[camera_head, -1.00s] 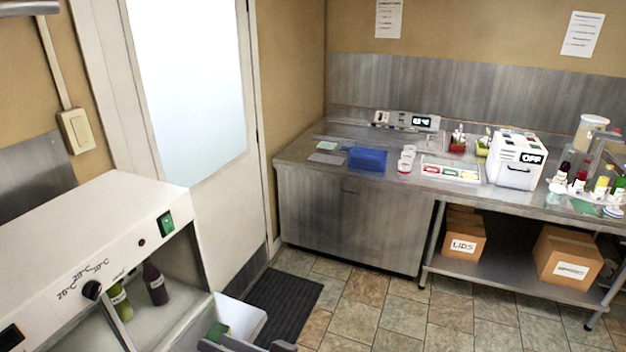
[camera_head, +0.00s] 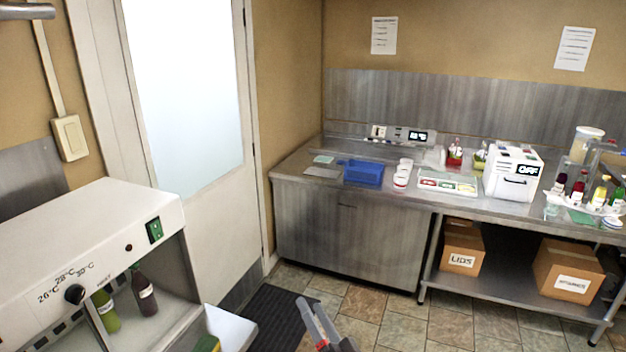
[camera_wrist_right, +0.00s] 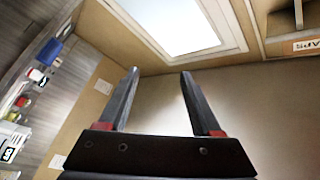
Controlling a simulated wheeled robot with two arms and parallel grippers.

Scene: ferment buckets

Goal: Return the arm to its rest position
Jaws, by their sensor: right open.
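My right gripper (camera_head: 318,318) shows at the bottom of the head view, in front of the dark floor mat and the tiles. In the right wrist view my right gripper (camera_wrist_right: 158,75) has its two fingers apart, with nothing between them. That view looks past the fingers at wall and a bright door pane, tilted. My left gripper is not in the head view.
A white cabinet (camera_head: 100,225) with a knob and two bottles inside stands at the lower left. A steel counter (camera_head: 340,235) holds a blue bin (camera_head: 362,172) and a white OFF box (camera_head: 512,172). Boxes sit on its lower shelf. Floor tiles (camera_head: 385,310) in front are clear.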

